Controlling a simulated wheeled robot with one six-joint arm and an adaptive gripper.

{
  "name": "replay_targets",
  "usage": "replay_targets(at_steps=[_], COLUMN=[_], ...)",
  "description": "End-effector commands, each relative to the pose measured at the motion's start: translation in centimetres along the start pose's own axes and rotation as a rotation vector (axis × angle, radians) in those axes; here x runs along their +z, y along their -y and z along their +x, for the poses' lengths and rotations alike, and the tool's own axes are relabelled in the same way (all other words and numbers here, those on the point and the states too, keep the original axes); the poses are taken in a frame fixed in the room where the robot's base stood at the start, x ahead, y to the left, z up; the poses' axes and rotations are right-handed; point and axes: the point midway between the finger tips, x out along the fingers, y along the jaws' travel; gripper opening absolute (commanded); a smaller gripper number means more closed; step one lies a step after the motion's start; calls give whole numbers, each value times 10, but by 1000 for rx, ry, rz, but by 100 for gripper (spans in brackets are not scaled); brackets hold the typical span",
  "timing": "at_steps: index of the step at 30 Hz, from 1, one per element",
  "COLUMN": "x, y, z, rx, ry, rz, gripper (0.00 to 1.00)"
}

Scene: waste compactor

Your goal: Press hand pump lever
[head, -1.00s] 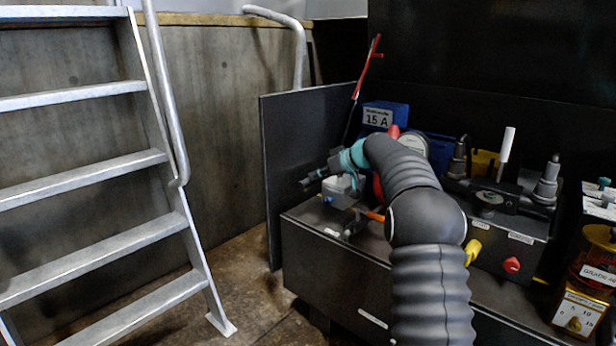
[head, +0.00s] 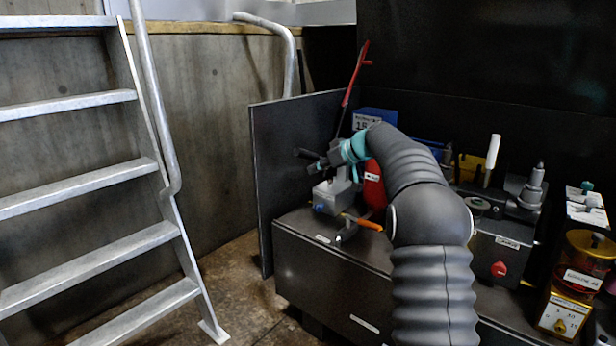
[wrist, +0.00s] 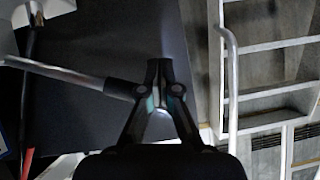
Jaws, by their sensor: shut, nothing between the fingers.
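My gripper (head: 311,160) is at the end of my arm, above a small grey pump-like unit (head: 336,193) on the dark cabinet. This unit has a blue fitting and an orange handle (head: 362,222). In the wrist view my gripper (wrist: 160,70) is shut with nothing between the fingers. A grey rod (wrist: 65,73) reaches from the left to beside the fingers there. It may be the pump lever; I cannot tell whether it touches them. In the head view my gripper and wrist partly hide this area. A white-handled upright lever (head: 492,160) stands on a black unit further right.
A red-ended bar (head: 356,75) leans behind the unit. A dark side panel (head: 290,170) stands left of the cabinet (head: 325,265). A metal ladder (head: 85,185) is at the left. An amber-filled container (head: 575,285) stands at the right.

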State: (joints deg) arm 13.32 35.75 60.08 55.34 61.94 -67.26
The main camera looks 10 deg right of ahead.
Motion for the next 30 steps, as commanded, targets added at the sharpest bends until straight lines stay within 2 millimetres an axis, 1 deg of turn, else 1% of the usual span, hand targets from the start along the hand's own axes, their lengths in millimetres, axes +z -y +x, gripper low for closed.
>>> replay_targets(at_steps=[1, 6, 9, 12, 17, 30], x=[0, 0, -1, -1, -1, -1], y=[1, 4, 5, 6, 8, 8], z=[-12, -42, -55, -62, -67, -67], rx=[3, 3, 3, 1, 0, 1], ry=[-2, -2, -2, -2, -2, -2], rz=[0, 0, -1, -1, -2, -2], gripper=[0, 0, 0, 0, 0, 0])
